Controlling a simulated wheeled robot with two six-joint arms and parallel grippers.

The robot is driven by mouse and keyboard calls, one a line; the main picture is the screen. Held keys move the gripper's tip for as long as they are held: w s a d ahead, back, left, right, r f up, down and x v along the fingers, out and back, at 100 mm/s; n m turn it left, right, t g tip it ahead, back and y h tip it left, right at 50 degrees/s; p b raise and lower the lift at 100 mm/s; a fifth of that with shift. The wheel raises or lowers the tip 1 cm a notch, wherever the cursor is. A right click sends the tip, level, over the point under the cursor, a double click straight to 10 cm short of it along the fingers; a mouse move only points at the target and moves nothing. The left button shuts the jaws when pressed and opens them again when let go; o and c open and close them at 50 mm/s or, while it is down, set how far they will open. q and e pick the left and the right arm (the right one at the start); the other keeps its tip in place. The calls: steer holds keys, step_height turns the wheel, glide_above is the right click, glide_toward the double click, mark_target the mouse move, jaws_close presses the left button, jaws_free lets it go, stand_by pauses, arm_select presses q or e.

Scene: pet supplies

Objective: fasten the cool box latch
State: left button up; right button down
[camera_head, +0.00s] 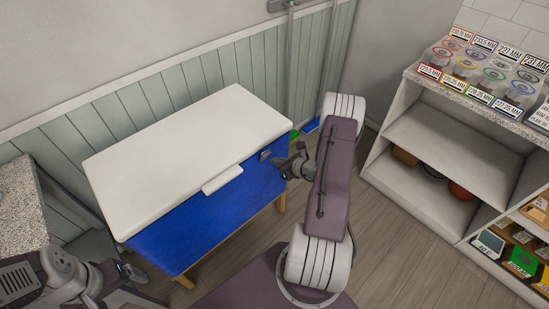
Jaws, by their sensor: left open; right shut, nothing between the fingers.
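The cool box (205,213) is a blue chest on wooden legs, with its white lid (185,150) lying down over it. A white tab (222,180) juts from the middle of the lid's front edge. A small dark latch piece (265,155) shows near the right end of the front, just under the lid. My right gripper (284,173) is shut and empty, close to the latch piece; I cannot tell if they touch. My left gripper (138,284) is open and low at the bottom left, apart from the box's front.
A shelf unit (440,140) with jars and labels on top stands at the right. A speckled counter (20,205) is at the left edge. The panelled wall (150,105) runs behind the box. Wooden floor (395,240) is clear between my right arm and the shelves.

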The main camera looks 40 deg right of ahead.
mark_target(266, 152)
steer(key=shift+w+a+r, duration=0.15)
steer(key=shift+w+r, duration=0.05)
steer(key=shift+w, duration=0.55)
steer(key=shift+w+r+b, duration=0.5)
steer(key=shift+w+r, duration=0.15)
steer(key=shift+w, duration=0.25)
steer(key=shift+a+r, duration=0.1)
